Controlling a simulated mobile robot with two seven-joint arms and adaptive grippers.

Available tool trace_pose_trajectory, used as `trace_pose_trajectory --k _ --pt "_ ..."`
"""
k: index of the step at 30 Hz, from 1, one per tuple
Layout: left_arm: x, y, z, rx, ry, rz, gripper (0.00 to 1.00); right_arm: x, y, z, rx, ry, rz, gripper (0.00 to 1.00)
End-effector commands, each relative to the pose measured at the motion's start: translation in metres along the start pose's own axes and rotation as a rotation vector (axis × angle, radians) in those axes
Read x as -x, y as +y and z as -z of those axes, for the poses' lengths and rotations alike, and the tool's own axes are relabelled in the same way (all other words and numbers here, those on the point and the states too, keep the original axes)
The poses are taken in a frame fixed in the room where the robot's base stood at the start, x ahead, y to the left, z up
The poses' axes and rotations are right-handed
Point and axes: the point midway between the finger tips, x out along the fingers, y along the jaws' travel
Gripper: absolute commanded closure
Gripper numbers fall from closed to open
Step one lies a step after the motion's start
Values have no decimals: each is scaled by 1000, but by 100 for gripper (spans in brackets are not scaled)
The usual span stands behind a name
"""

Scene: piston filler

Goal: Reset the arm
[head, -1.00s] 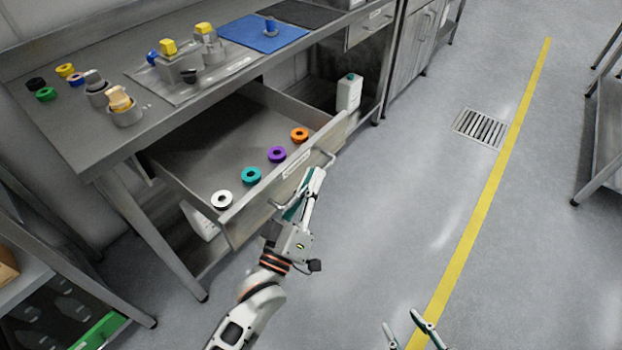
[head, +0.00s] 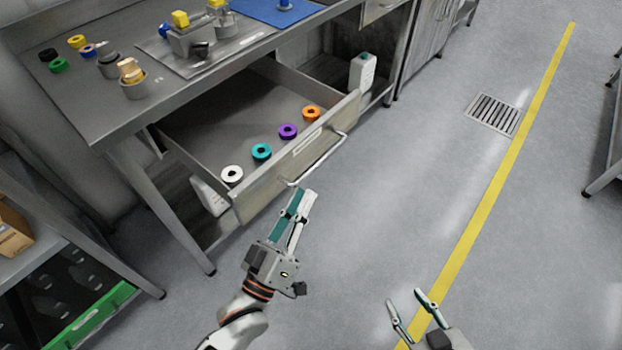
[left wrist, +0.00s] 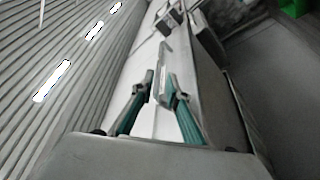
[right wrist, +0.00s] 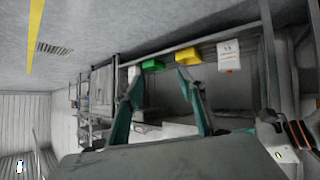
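My left gripper (head: 304,192) is just in front of the open drawer's handle (head: 325,162), in the head view. Nothing shows held in it. Its two fingers in the left wrist view (left wrist: 159,88) stand a little apart. My right gripper (head: 404,296) is over the bare floor at the bottom of the head view. Its fingers are spread and empty, as the right wrist view (right wrist: 160,75) also shows. The drawer (head: 215,125) is pulled out and holds a white ring (head: 232,174), a teal ring (head: 262,152), a purple ring (head: 288,131) and an orange ring (head: 311,113).
The steel workbench (head: 105,110) above the drawer carries a machine (head: 190,42), a blue mat (head: 262,8) and several coloured rings. A shelf with a green-edged crate (head: 95,318) stands at lower left. The floor (head: 400,200) to the right is clear.

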Motion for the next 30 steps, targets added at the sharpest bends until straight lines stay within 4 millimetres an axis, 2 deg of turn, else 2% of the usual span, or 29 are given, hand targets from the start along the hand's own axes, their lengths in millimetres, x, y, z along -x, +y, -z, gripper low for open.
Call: trace_pose_trajectory --k 6,23,26,29,30 --pt "17 0 0 -1 0 0 85 0 0 0 0 -1 0 60" --pt "18 0 0 -2 0 0 85 0 0 0 1 0 1 60" --pt "19 -1 5 -31 -18 15 85 2 3 12 4 17 -5 60" --pt "29 -6 13 -124 -85 67 85 7 11 36 5 51 -16 60" --pt "36 -11 16 -177 -130 100 85 10 9 34 -3 42 -14 60"
